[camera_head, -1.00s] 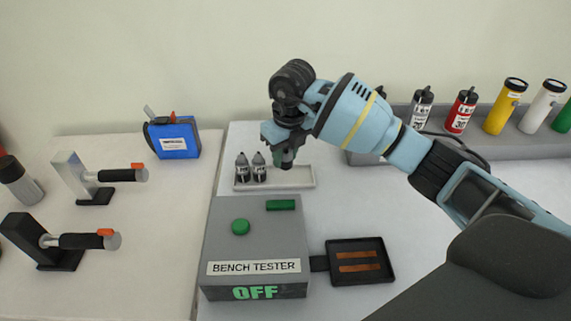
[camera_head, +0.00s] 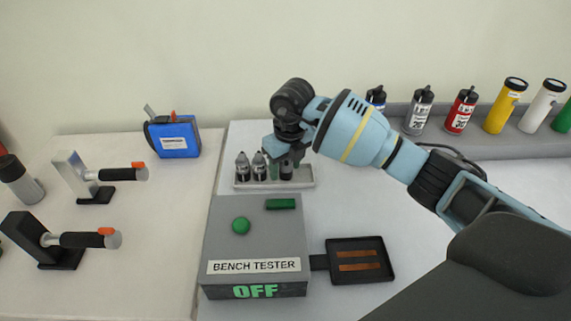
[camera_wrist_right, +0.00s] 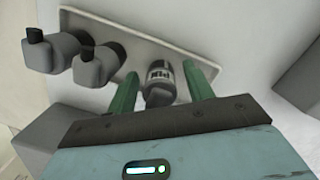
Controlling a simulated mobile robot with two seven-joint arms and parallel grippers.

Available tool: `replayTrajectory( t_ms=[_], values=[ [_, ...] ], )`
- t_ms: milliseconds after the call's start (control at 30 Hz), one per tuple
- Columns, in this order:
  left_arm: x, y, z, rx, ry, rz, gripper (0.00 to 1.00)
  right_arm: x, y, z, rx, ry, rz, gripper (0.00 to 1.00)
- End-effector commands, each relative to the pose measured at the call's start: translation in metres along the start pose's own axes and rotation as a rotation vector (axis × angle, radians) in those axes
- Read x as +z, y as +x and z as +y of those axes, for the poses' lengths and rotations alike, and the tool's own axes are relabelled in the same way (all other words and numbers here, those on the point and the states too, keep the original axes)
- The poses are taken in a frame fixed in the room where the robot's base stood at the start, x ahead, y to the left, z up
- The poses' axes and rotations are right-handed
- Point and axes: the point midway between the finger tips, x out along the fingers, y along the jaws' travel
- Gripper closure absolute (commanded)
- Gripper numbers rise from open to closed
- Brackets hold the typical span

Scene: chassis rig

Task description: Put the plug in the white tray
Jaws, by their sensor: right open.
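The white tray (camera_head: 306,175) lies behind the bench tester, and its rim also shows in the right wrist view (camera_wrist_right: 160,42). Two grey plugs with dark tips, a left one (camera_head: 242,168) and a right one (camera_head: 259,168), stand in its left part. A third plug (camera_head: 286,171) with a label is in the tray beside them. In the right wrist view this plug (camera_wrist_right: 158,84) sits between the green fingers of my right gripper (camera_wrist_right: 161,78). These are open, with a gap at each side of it. My right gripper (camera_head: 280,163) partly hides it in the head view. My left gripper is not in view.
The grey bench tester (camera_head: 255,235) reads OFF and stands in front of the tray. A black dish (camera_head: 386,275) with copper strips is at its right. Several bottles stand on a grey shelf (camera_head: 480,143). A blue box (camera_head: 173,138) is at the left.

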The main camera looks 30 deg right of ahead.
Motion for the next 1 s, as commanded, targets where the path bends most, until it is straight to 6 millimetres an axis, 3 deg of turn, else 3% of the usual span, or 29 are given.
replayTrajectory(
  t_ms=[267, 700, 1000],
  values=[
    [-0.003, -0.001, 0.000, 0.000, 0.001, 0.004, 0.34, 0.001, -0.020, -0.001, 0.000, 0.000, -0.003, 0.48],
    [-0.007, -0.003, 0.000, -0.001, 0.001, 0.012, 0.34, 0.001, -0.103, 0.000, 0.001, 0.000, -0.004, 0.48],
    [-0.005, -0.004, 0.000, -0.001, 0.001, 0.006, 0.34, 0.000, -0.123, 0.000, 0.001, 0.000, 0.000, 0.48]
  ],
)
